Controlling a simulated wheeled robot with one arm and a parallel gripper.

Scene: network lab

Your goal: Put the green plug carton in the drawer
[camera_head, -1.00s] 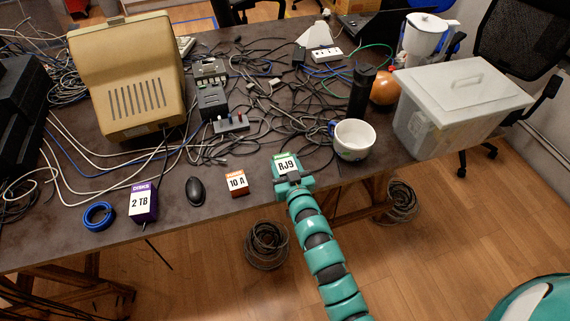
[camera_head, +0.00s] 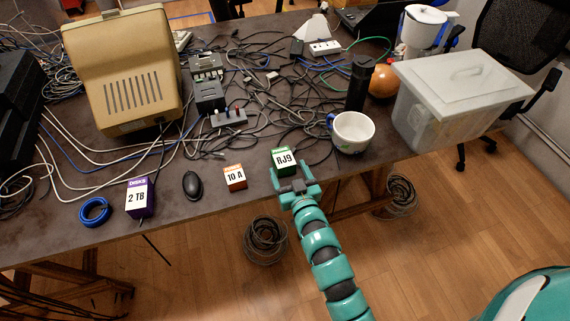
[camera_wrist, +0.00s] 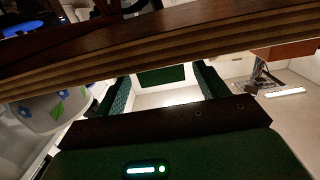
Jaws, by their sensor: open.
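The green carton labelled RJ9 (camera_head: 284,161) stands upright near the table's front edge, between the 10 A carton and the mug. My gripper (camera_head: 293,174) is open at the near side of this carton, close to the table edge. In the wrist view, the carton (camera_wrist: 161,75) shows ahead between the two spread fingers (camera_wrist: 160,92). Nothing is seen gripped. I cannot tell whether the fingers touch the carton. No drawer is recognisable in these views.
An orange 10 A carton (camera_head: 235,177) stands left of the green one. A patterned mug (camera_head: 352,132) stands to its right. A mouse (camera_head: 192,185), a purple carton (camera_head: 140,197) and blue tape (camera_head: 95,212) lie farther left.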

